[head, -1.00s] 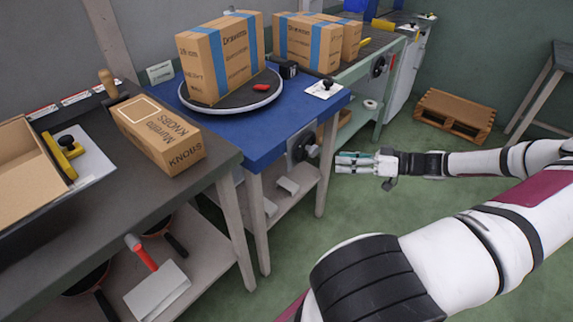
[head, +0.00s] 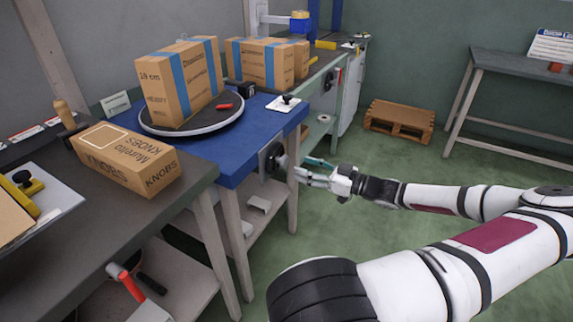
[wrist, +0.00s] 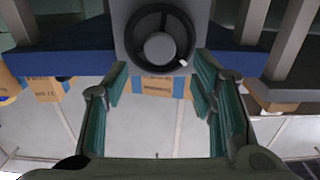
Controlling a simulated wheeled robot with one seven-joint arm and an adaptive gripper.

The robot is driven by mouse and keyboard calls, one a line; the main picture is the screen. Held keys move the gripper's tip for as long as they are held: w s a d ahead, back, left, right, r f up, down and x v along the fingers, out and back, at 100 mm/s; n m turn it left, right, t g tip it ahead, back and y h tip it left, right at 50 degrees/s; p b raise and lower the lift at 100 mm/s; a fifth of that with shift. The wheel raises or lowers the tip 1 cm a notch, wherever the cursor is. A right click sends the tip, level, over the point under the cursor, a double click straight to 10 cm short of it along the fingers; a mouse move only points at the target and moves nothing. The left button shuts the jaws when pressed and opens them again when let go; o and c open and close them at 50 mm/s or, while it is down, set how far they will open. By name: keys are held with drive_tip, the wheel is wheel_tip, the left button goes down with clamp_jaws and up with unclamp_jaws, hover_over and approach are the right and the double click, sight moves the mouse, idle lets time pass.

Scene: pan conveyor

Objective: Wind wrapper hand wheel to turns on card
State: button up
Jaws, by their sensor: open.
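The wrapper hand wheel (head: 272,157) is a dark round wheel on a grey plate at the side of the blue turntable bench (head: 238,172). In the wrist view the hand wheel (wrist: 136,38) shows a black rim, a grey hub and a small white handle at its right. My gripper (head: 303,170) is open just right of the wheel, at about its height. In the wrist view its teal fingers (wrist: 160,80) stand apart, with the wheel ahead between and beyond their tips; I see no grip on it. A small white card (head: 115,104) stands behind the turntable; its writing is unreadable.
A taped carton (head: 172,90) stands on the round turntable (head: 190,126). A knobs carton (head: 125,157) lies on the dark bench at left. More taped cartons (head: 262,62) stand behind. A wooden pallet (head: 398,120) lies on the open green floor.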

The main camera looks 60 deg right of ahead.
sight(286, 161)
drive_tip(key=w, duration=0.3)
drive_tip(key=w+b, duration=0.1)
drive_tip(key=w, duration=0.2)
drive_tip(key=shift+w+a, duration=0.2)
drive_tip(key=shift+w, duration=0.1)
drive_tip(key=c, duration=1.1)
